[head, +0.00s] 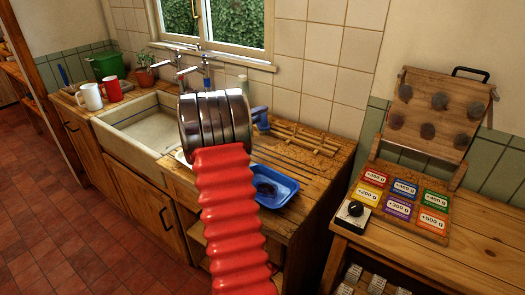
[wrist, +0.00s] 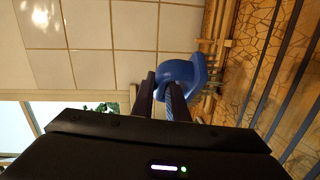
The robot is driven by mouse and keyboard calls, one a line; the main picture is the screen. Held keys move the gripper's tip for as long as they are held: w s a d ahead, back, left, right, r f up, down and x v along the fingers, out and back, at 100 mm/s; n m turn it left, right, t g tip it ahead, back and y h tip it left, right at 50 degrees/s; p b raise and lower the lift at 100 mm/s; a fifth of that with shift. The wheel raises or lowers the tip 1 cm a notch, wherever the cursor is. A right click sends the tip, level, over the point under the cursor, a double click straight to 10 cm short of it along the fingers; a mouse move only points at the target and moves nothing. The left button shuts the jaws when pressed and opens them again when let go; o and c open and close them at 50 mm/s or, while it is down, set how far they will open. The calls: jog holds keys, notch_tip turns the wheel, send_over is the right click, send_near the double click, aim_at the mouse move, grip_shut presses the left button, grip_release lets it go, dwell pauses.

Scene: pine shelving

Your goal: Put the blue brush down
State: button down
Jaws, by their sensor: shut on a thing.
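The blue brush (wrist: 182,74) is held between the two dark fingers of my gripper (wrist: 166,84) in the wrist view. My gripper is shut on its ridged handle, and the rounded blue head sticks out past the fingertips. In the head view a part of the blue brush (head: 260,116) shows just right of my arm's metal discs, over the back of the wooden drainboard (head: 322,165). My gripper is hidden behind my arm there. I cannot tell whether the brush touches anything below it.
A wooden rack (head: 300,137) lies at the drainboard's back. A blue basin (head: 285,190) with a dark thing in it stands at the front. Left are the sink (head: 140,130), taps (head: 205,70), mugs (head: 90,97) and a green tub (head: 105,65). A weight board (head: 430,115) stands right.

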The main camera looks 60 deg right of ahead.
aim_at(262, 128)
jog(key=shift+s+d, duration=0.25)
jog(key=shift+s, duration=0.05)
jog(key=shift+f, duration=3.1)
jog(key=shift+f, duration=0.1)
jog(key=shift+f, duration=1.75)
jog(key=c, duration=1.7)
grip_release()
jog(key=shift+f, duration=0.15)
jog(key=shift+c, duration=0.2)
